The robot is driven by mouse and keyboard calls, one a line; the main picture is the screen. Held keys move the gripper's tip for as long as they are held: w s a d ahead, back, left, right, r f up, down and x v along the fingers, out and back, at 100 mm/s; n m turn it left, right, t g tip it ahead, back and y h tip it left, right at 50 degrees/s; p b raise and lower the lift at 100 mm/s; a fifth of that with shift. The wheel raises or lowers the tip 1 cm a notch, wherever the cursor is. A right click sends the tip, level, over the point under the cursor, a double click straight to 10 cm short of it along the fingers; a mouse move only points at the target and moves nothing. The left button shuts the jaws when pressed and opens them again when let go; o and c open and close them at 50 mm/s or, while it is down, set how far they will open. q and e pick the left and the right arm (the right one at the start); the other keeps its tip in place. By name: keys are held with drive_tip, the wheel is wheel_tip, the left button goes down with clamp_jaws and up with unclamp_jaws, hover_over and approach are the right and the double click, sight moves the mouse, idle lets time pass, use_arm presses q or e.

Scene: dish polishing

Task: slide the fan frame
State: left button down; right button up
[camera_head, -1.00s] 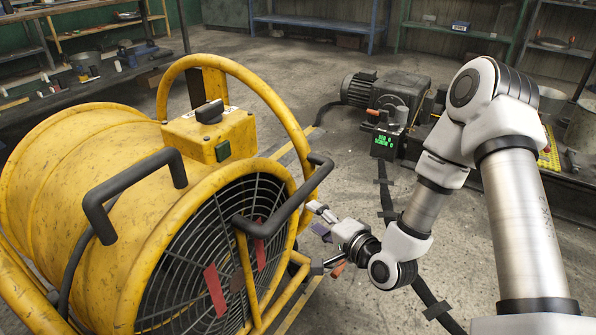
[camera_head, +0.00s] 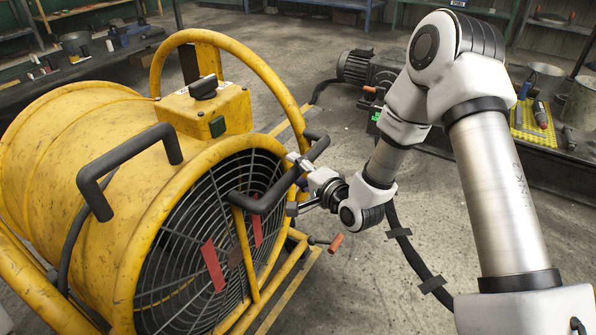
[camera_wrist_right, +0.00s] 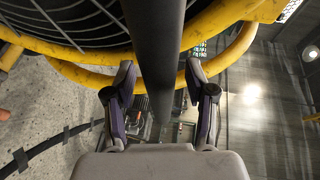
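The yellow fan frame (camera_head: 281,80), a tubular cage around a drum fan with a dark grille (camera_head: 190,255), fills the left of the head view. A black push handle (camera_head: 277,195) sticks out from its front. My right gripper (camera_head: 297,172) is at the right part of this handle. In the right wrist view the black bar (camera_wrist_right: 158,45) runs between the two spread fingers (camera_wrist_right: 160,85), with what look like gaps on both sides. The gripper looks open around the bar, not closed on it. My left gripper is not in view.
A second black handle (camera_head: 125,155) sits on the drum's side. A motor unit (camera_head: 362,66) stands behind my right arm. A black cable (camera_head: 412,255) crosses the floor. A yellow mat (camera_head: 533,125) with tools lies at right. Concrete floor (camera_head: 375,290) is open at front right.

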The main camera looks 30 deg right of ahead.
clamp_jaws()
drive_tip(key=w+a, duration=0.1)
drive_tip(key=w, duration=0.1)
drive_tip(key=w+a, duration=0.1)
drive_tip(key=shift+w, duration=0.35)
drive_tip(key=shift+c, duration=0.6)
unclamp_jaws()
drive_tip(key=shift+s, duration=0.1)
drive_tip(key=shift+o, duration=1.3)
drive_tip(key=shift+s+r, duration=0.1)
